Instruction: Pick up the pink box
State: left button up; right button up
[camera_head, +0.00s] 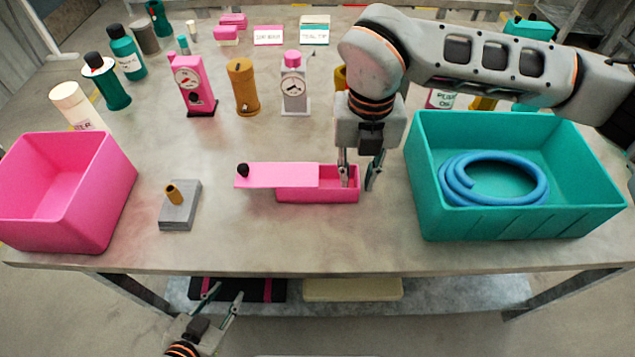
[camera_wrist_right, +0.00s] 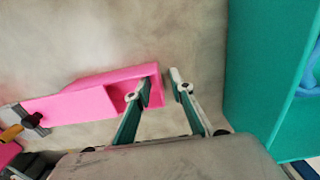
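A small pink box (camera_head: 300,195) with a pink sliding lid (camera_head: 277,175) lies at the table's middle. The lid is pushed to the left, sticks out past the box, and has a dark knob at its left end; the box's right end is uncovered. The pink box (camera_wrist_right: 115,84) also shows in the right wrist view. My right gripper (camera_head: 359,184) is open at that right end. One finger is over or inside the opening and the other is outside, apart from the end wall. My left gripper (camera_head: 222,299) is open and empty, low before the table's front edge.
A large pink bin (camera_head: 105,205) stands at left, a teal bin (camera_head: 520,222) with a blue hose (camera_head: 495,180) close at right. A grey block (camera_head: 182,215) with a brass piece lies left of the box. Bottles and gauges stand behind.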

jog(key=shift+c, duration=0.3)
grip_shut()
notch_tip(320, 180, up, 10)
jog(key=shift+r, duration=0.1)
pick_arm(q)
jog(key=shift+f, duration=0.15)
pick_arm(e)
jog(key=shift+f, duration=0.45)
pick_arm(q)
jog(key=shift+s+f, duration=0.1)
jog(key=shift+s, duration=0.05)
pick_arm(e)
jog(key=shift+f, duration=0.35)
